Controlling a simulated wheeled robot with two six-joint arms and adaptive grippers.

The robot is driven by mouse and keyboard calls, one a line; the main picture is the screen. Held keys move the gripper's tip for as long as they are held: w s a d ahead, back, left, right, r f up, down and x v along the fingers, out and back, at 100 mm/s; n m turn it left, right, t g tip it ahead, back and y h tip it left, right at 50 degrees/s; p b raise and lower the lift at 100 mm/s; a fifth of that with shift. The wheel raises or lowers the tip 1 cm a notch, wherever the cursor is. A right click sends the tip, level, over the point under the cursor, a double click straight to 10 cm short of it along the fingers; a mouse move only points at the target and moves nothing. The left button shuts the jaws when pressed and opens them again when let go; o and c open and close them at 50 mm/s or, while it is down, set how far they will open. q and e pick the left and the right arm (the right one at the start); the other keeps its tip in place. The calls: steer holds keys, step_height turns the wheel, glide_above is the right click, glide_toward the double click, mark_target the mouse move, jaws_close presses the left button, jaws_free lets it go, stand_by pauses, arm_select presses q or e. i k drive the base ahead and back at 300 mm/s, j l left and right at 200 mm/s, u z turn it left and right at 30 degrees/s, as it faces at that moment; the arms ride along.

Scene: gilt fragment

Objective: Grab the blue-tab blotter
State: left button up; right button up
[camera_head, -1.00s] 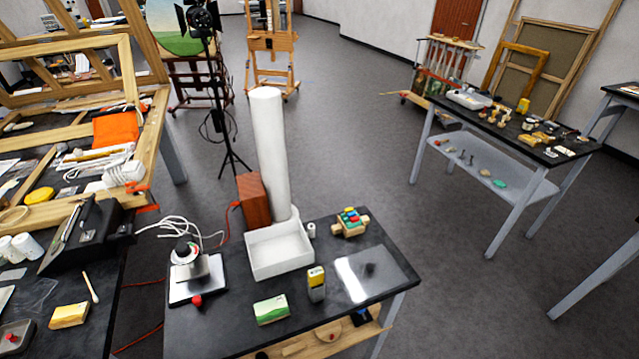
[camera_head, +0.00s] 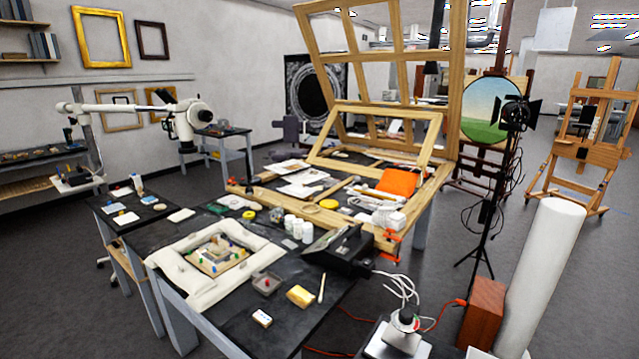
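I cannot pick out a blue-tab blotter for certain. Several small pale pads lie on the small black table at the left, one near its front (camera_head: 126,218) and one near its back (camera_head: 122,191); any tabs on them are too small to read. Another white pad (camera_head: 182,215) lies on the long dark table's far left corner. A small white block with a coloured face (camera_head: 262,318) and a yellow-and-white block (camera_head: 300,296) lie near the long table's front. Neither of my grippers is in view.
A padded white frame (camera_head: 168,262) surrounds a gilt piece (camera_head: 218,254) on the long table. A white boom arm with a round head (camera_head: 190,120) reaches over at the left. A lamp stand (camera_head: 490,205) and white column (camera_head: 540,265) stand at right. Floor at far left is open.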

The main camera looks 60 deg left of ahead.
mark_target(110, 209)
steer(key=u, duration=3.2)
steer(key=i+j+u, duration=0.25)
steer(key=i, duration=0.3)
steer(key=i+u, duration=0.35)
steer(key=i, duration=2.75)
steer(key=i+j+z, duration=0.1)
steer(key=i+z, duration=0.35)
steer(key=i+j+z, duration=0.45)
steer(key=i, duration=0.15)
steer(key=i+j+z, duration=0.9)
steer(key=k+j, duration=0.05)
steer(key=j, duration=0.05)
